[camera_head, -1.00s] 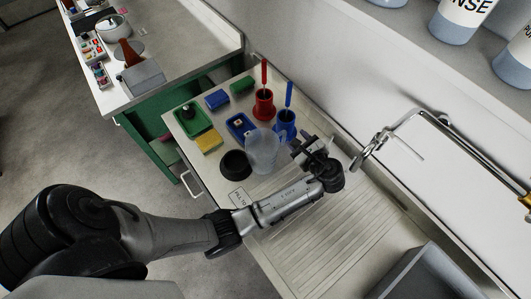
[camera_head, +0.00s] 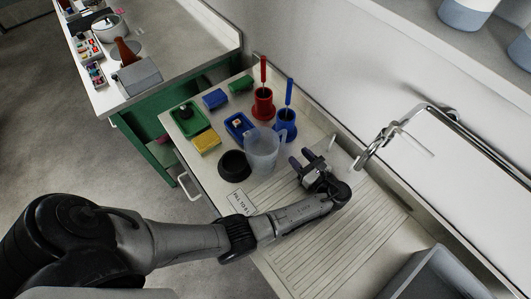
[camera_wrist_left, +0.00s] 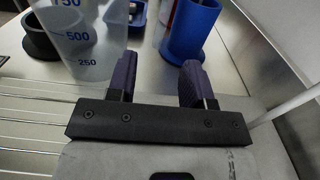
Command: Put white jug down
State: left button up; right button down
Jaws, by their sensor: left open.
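The white jug (camera_head: 263,150), translucent with blue volume marks, stands upright on the counter beside the draining grooves. It also shows at the upper left of the left wrist view (camera_wrist_left: 84,38), where its top is cut off. My left gripper (camera_head: 303,160) is open and empty, to the right of the jug and apart from it. Its two dark fingers show in the left wrist view (camera_wrist_left: 158,78) with bare counter between them. My right gripper is not in view.
A black round dish (camera_head: 234,164) stands left of the jug. A blue holder (camera_head: 285,125) and a red holder (camera_head: 263,104) with brushes stand behind. Sponges and trays lie at the back left. A tap (camera_head: 380,145) and grey basin (camera_head: 425,272) are at the right. The grooved drainer is clear.

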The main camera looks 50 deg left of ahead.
aim_at(285, 141)
pick_arm(q)
jog(key=shift+w+a+r, duration=0.1)
jog(key=shift+w+a, duration=0.05)
jog(key=shift+a, duration=1.65)
jog(key=shift+w+a, duration=0.1)
jog(key=shift+a, duration=1.65)
jog(key=shift+c, duration=0.2)
grip_shut()
